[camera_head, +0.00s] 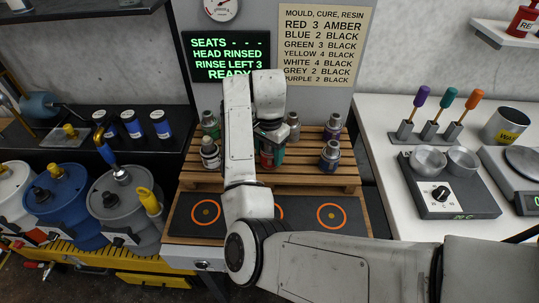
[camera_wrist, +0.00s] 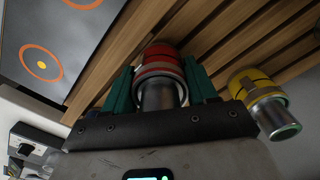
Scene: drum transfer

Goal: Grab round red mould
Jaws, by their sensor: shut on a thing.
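The round red mould (camera_head: 266,157) stands on the wooden slatted rack (camera_head: 305,178), partly hidden by my arm in the head view. In the wrist view the red mould (camera_wrist: 160,62) has a red band and a grey metal neck. My gripper (camera_wrist: 161,78) has its green fingers on both sides of the mould, shut on it. In the head view my gripper (camera_head: 271,138) points down over the rack. Whether the mould touches the slats is hard to tell.
A yellow-banded mould (camera_wrist: 252,86) stands close to the right finger in the wrist view. Other moulds (camera_head: 330,156) stand around on the rack. Dark pads with orange rings (camera_head: 332,216) lie in front. Drums (camera_head: 125,208) are at left; a hotplate (camera_head: 447,190) with bowls is at right.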

